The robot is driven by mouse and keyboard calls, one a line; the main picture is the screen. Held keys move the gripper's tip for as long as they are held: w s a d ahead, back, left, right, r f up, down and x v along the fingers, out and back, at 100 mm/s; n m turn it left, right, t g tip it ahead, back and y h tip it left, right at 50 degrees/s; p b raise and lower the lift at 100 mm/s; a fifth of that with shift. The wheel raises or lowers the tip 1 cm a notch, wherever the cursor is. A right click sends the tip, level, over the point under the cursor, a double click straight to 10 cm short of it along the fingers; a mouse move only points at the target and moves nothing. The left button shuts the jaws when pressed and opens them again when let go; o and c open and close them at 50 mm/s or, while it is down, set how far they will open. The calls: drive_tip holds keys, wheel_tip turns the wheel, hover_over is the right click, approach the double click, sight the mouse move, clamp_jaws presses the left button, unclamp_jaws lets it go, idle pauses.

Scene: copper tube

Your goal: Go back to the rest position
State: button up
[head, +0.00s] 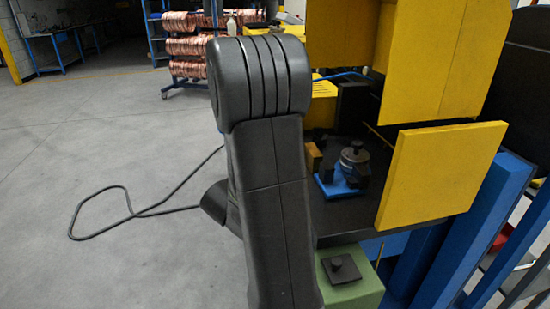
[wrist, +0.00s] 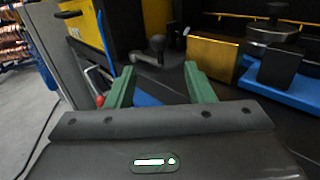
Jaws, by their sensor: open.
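My gripper (wrist: 162,88) shows in the wrist view with its two green fingers spread apart and nothing between them. It is near the machine's dark work surface. A brass-coloured block (wrist: 212,60) and a blue fixture (wrist: 292,92) with a round metal piece stand to its right. A lever with a dark ball knob (wrist: 156,44) is ahead of the fingers. In the head view my dark arm stands in the middle and hides the gripper. The blue fixture (head: 335,187) also shows there, right of my arm.
Yellow guard panels (head: 440,175) surround the machine at the right. A green block (head: 352,278) stands at its front. A rack of copper coils (head: 185,45) is at the back. A black cable (head: 130,212) lies on the floor at left, which is otherwise largely clear.

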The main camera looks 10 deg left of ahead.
drive_tip(key=shift+w, duration=0.1)
drive_tip(key=p+x, duration=0.1)
drive_tip(key=x, duration=1.2)
drive_tip(key=shift+w+d, duration=0.15)
drive_tip(key=shift+w, duration=0.2)
drive_tip(key=shift+s, duration=0.1)
